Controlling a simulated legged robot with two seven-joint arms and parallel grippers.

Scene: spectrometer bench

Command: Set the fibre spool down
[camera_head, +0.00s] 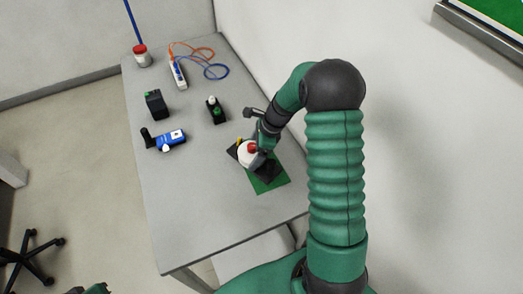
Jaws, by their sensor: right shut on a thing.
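A white rounded thing with a red part (246,156), which I take to be the fibre spool, is at my right gripper (252,148), over the green mat (272,184) near the right edge of the table. My right gripper is shut on it. Dark parts around the spool hide some of it, and I cannot tell whether they belong to the gripper or to a thing on the mat. I cannot tell whether the spool touches the mat.
On the grey table (205,200) stand a black box (156,103), a blue device (166,141), a small black-and-green item (215,110), a white strip with cables (178,73) and a red-topped jar (142,57). The table's front left is clear. A wall runs along the right.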

